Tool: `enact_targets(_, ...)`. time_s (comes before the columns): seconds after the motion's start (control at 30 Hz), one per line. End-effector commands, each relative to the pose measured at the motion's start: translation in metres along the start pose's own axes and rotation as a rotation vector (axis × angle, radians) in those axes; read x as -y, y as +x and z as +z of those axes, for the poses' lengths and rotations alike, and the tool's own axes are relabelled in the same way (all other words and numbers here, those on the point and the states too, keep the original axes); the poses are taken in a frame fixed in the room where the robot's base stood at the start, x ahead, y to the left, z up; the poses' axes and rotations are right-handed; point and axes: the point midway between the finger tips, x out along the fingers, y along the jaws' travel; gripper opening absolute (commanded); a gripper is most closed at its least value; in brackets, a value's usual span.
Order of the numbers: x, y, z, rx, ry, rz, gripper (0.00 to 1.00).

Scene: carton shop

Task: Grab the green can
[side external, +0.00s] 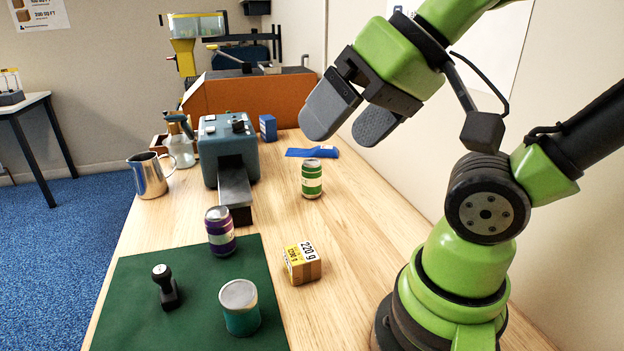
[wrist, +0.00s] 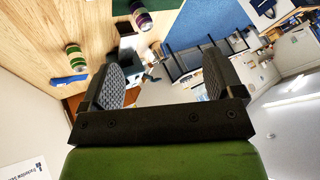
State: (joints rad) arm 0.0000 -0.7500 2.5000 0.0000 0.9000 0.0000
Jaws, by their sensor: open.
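The green can (side external: 312,179) stands upright on the wooden table, right of the blue-grey machine. It has a green body with a pale band and a silver top. My gripper (side external: 352,128) is open and empty, well above the table and up to the right of the can, not touching it. In the wrist view, my gripper's two pads (wrist: 160,85) are spread apart, and the green can (wrist: 75,56) shows to the left, outside the space between them.
A purple can (side external: 220,231) and a teal tin (side external: 240,307) stand on the green mat (side external: 130,285) with a black stamp (side external: 165,287). A small carton (side external: 302,263) sits in front of the green can. A blue-grey machine (side external: 228,150) stands left; a blue packet (side external: 312,152) lies behind.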

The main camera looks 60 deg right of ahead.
Motion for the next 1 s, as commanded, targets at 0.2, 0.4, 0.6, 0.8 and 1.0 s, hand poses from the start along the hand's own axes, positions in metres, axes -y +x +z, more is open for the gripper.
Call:
enact_targets(0.2, -0.002, 0.003, -0.014, 0.001, 0.028, 0.035, 0.87)
enact_targets(0.4, -0.022, 0.027, -0.076, -0.002, 0.155, 0.189, 0.87)
enact_targets(0.6, -0.073, 0.070, -0.142, -0.009, 0.300, 0.362, 0.87)
enact_targets(0.8, -0.149, 0.123, -0.184, -0.011, 0.436, 0.516, 0.87)
enact_targets(1.0, -0.231, 0.173, -0.194, -0.010, 0.544, 0.632, 0.87)
